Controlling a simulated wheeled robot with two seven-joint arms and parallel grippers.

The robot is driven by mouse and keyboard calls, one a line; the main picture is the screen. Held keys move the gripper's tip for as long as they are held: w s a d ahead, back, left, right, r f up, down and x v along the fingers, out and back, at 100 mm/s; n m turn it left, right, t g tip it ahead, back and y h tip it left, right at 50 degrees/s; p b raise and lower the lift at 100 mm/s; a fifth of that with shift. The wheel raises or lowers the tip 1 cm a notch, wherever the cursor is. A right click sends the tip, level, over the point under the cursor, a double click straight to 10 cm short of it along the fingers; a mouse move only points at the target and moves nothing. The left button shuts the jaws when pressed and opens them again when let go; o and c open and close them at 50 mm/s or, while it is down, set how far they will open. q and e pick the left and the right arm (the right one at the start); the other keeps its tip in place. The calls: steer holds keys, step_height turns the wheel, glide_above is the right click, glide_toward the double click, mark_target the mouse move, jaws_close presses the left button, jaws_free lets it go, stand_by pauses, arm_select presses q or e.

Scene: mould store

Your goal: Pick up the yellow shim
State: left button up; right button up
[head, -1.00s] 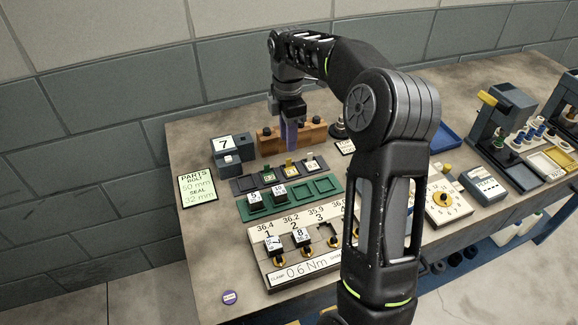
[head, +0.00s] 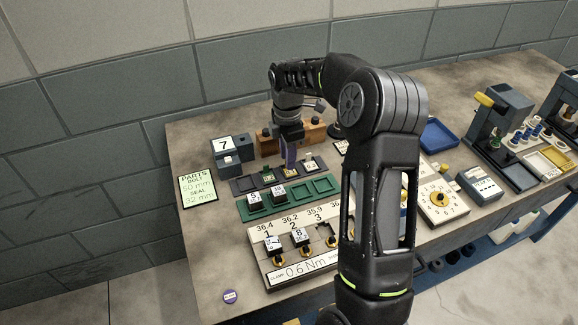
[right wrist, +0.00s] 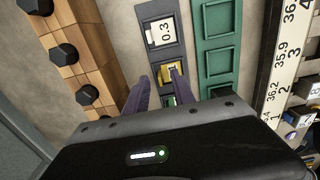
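The yellow shim (right wrist: 166,74) sits in the middle slot of a dark grey shim rack (right wrist: 153,14) in the right wrist view. My right gripper (right wrist: 160,73) points down at it with two purple fingers apart, one toward each side of the shim. I cannot tell whether they touch it. In the head view my right gripper (head: 289,168) is over the rack (head: 244,186) and hides most of the yellow shim. My left gripper is not in view.
A white 0.3 shim (right wrist: 162,30) and a green shim (head: 268,173) flank it. A wooden block with black knobs (head: 315,134) stands behind, a green tray (head: 322,186) in front. A grey box marked 7 (head: 232,158) is at left.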

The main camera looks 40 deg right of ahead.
stand_by(0.5)
jaws_close()
stand_by(0.4)
